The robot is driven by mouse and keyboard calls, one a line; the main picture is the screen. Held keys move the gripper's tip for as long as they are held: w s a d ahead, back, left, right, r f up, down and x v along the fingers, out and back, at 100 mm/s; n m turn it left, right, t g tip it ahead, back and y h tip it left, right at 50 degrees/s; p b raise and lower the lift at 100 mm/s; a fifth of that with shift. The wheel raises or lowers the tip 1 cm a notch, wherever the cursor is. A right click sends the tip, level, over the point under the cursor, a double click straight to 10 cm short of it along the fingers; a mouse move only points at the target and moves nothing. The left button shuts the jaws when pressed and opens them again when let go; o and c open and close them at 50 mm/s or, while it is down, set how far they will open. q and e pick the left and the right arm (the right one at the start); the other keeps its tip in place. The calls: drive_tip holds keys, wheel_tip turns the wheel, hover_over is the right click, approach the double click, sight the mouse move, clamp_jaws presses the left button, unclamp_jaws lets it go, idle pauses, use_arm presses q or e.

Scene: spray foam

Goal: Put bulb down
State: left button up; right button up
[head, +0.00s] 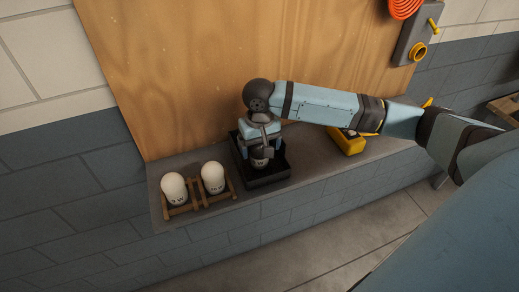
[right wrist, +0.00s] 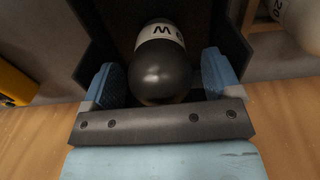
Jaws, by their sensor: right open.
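A bulb with a dark rounded end and a white lettered band (right wrist: 160,72) sits in a black open box (head: 268,182) on the ledge. My right gripper (head: 262,148) reaches down over the box. In the right wrist view its two blue fingers stand apart on either side of the bulb, with a narrow gap visible beside it. In the head view the gripper hides most of the bulb. My left gripper is not in view.
A wooden rack (head: 196,208) left of the box holds two white bulbs, one at its left (head: 174,188) and one at its right (head: 213,177). A yellow object (head: 349,143) lies right of the box. A wooden panel (head: 190,80) rises behind the ledge.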

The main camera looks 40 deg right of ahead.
wheel_tip(320, 180, up, 11)
drive_tip(key=shift+r+b, duration=0.1)
drive_tip(key=shift+b, duration=0.2)
idle(0.5)
